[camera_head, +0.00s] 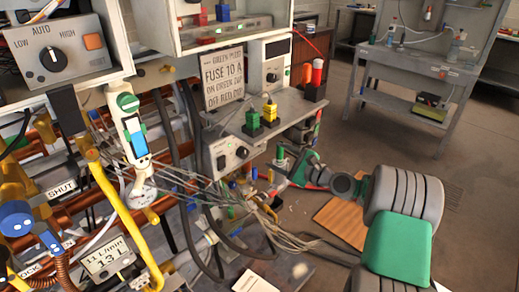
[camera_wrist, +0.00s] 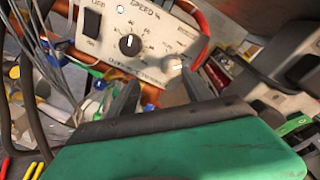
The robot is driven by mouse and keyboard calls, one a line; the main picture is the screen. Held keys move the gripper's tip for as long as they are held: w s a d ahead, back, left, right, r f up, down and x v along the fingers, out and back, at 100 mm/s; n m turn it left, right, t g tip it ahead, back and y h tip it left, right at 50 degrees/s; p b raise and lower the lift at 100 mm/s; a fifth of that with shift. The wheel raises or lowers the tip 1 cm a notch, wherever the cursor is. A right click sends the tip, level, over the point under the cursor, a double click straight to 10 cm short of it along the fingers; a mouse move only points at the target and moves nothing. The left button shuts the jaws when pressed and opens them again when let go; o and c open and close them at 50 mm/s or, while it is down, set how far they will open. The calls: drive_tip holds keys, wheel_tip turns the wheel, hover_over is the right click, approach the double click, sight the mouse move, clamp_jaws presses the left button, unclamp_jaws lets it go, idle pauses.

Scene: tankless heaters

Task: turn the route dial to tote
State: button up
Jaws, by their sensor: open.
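I cannot read the word route or tote on any dial. In the wrist view a pale control panel (camera_wrist: 150,35) has a black rocker switch (camera_wrist: 92,22), a black knob (camera_wrist: 130,45) marked SPEED %, and a second, grey knob (camera_wrist: 175,63) with an unreadable label. This panel seems to be the low box (camera_head: 235,153) under the shelf in the head view. My gripper (camera_wrist: 160,95) is open and empty, its two dark fingers apart below the panel. In the head view my gripper (camera_head: 296,172) is to the right of and below that box, apart from it.
A larger grey box with a LOW/AUTO/HIGH dial (camera_head: 52,58) stands upper left. A white unit with a dial (camera_head: 272,77) sits above a shelf (camera_head: 262,128) holding green and yellow blocks. Pipes and loose cables (camera_head: 285,238) crowd the left and below. Floor at right is open.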

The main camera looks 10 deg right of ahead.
sight(264, 144)
drive_tip(key=shift+m+t, duration=0.5)
drive_tip(key=shift+m, duration=0.4)
drive_tip(key=x, duration=0.2)
drive_tip(key=d+x, duration=0.1)
drive_tip(key=x, duration=0.2)
drive_tip(key=w+x, duration=0.1)
drive_tip(key=x, duration=0.1)
drive_tip(key=shift+w+r, duration=0.1)
drive_tip(key=shift+w, duration=0.15)
drive_tip(key=shift+c, duration=0.6)
clamp_jaws()
